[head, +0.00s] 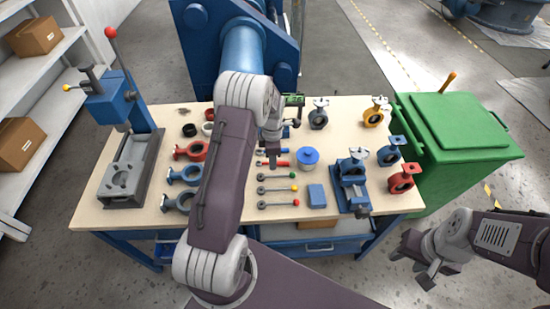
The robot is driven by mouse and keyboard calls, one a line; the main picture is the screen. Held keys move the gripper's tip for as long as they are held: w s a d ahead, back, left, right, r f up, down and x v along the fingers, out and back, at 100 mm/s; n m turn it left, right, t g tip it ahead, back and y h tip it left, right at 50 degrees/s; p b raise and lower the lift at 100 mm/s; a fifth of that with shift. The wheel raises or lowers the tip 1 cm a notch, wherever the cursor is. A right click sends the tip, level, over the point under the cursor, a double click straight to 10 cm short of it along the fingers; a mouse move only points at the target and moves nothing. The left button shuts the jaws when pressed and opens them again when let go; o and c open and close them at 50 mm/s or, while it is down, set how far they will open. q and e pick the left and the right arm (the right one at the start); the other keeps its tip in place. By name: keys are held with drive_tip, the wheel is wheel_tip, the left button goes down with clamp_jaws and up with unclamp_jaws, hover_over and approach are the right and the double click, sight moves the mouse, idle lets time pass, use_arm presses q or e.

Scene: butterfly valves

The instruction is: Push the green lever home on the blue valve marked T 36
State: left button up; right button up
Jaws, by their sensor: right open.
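A blue valve (352,166) sits upright in a blue vise (354,195). Other blue valves lie at the left (180,175) and stand at the right (388,155). The T 36 mark is not readable. My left gripper (271,160) points down over the bench above the levers, and whether its jaws are open is unclear. My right gripper (428,272) is open and empty, off the bench at front right.
The wooden bench (335,218) also holds an arbor press (130,145), red valves (190,151), a yellow valve (375,115), a blue-lidded jar (308,159) and a blue block (317,196). A green bin (455,140) stands right. My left arm hides the bench's middle.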

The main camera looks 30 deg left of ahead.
sight(273, 175)
use_arm(q)
drive_tip(key=shift+s+d+f+b, duration=0.1)
drive_tip(key=shift+f+b, duration=0.55)
drive_tip(key=shift+f, duration=0.1)
wheel_tip(273, 175, down, 7)
drive_tip(key=b, duration=0.4)
drive_tip(key=shift+r+b, duration=0.15)
drive_tip(key=shift+b, duration=0.25)
drive_tip(key=shift+f, duration=0.35)
drive_tip(key=shift+r, duration=0.1)
clamp_jaws()
